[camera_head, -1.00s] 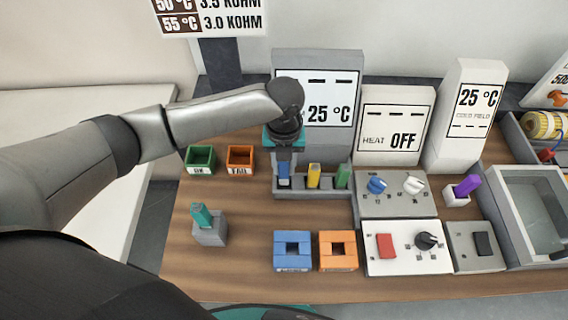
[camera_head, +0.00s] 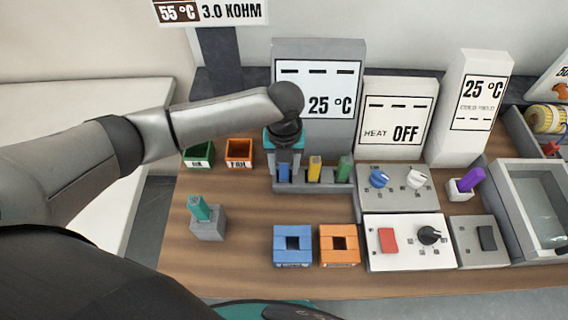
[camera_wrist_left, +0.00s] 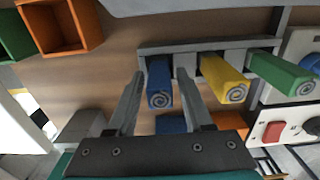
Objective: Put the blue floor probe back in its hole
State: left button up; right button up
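The blue floor probe (camera_head: 284,172) stands upright at the left end of the grey probe rack (camera_head: 318,187), beside a yellow probe (camera_head: 315,168) and a green probe (camera_head: 344,168). My left gripper (camera_head: 284,176) is directly above it, pointing down. In the left wrist view the blue probe (camera_wrist_left: 159,84) lies between the two fingers of the left gripper (camera_wrist_left: 158,82), with a gap on each side, so the gripper is open around it. The probe's lower end is hidden in the rack. My right gripper is not in view.
Green (camera_head: 198,155) and orange (camera_head: 239,153) bins stand left of the rack. A teal-topped probe in a grey block (camera_head: 208,222), blue (camera_head: 293,246) and orange (camera_head: 339,245) boxes stand in front. Control panels (camera_head: 395,189) are at right. The wood between rack and boxes is clear.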

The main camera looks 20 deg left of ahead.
pick_arm(q)
jog(key=shift+o, duration=1)
notch_tip(320, 180, up, 15)
jog(key=p, duration=0.1)
jog(key=shift+r, duration=0.1)
